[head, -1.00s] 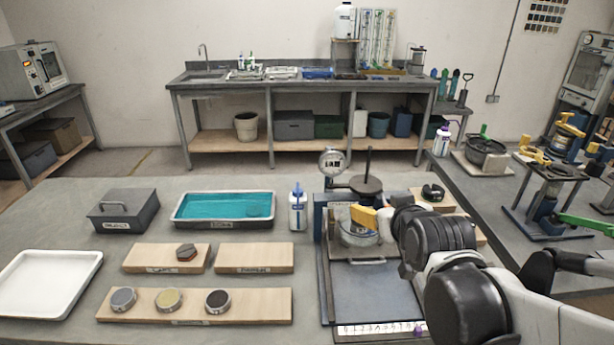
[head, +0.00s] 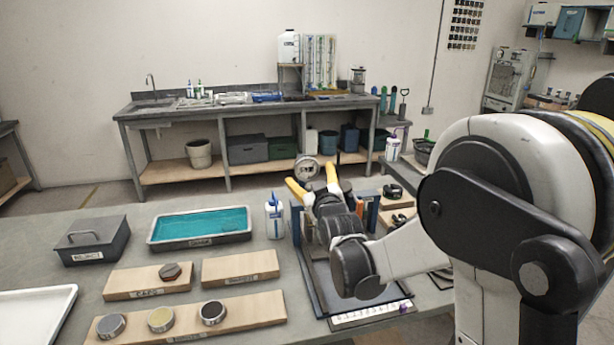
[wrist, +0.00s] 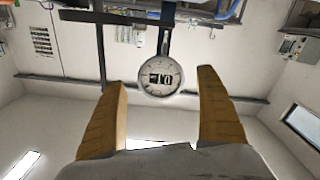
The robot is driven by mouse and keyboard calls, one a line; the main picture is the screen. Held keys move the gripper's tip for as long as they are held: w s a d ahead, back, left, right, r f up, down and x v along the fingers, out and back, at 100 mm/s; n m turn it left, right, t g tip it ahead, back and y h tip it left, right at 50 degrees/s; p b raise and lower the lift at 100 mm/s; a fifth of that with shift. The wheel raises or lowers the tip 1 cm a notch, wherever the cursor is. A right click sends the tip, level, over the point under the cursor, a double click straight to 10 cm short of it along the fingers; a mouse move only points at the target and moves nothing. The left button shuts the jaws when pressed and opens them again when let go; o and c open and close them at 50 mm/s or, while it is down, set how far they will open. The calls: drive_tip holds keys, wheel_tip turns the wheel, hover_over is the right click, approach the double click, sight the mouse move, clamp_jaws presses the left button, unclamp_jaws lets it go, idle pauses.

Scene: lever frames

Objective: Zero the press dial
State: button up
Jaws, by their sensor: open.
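The press dial (head: 307,169) is a round white gauge with a dark readout, at the back of the blue-framed press. It shows close up in the wrist view (wrist: 161,78), where the readout looks like "-10". My gripper (head: 317,178) is open, with its two yellow fingers raised just in front of the dial. In the wrist view the fingers (wrist: 165,95) stand apart on either side below the dial, with nothing between them. Much of the press (head: 297,228) is hidden behind my gripper and arm.
A white bottle (head: 274,215) stands just left of the press. A teal-filled tray (head: 199,226), a grey lidded box (head: 92,241) and wooden boards with discs (head: 186,319) lie further left. A numbered scale strip (head: 372,315) lies at the press's front edge.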

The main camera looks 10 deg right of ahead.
drive_tip(key=shift+w, duration=1.4)
drive_tip(key=c, duration=1.2)
drive_tip(key=m, duration=0.5)
drive_tip(key=shift+a, duration=0.15)
drive_tip(key=o, duration=1.2)
drive_tip(key=shift+s, duration=0.15)
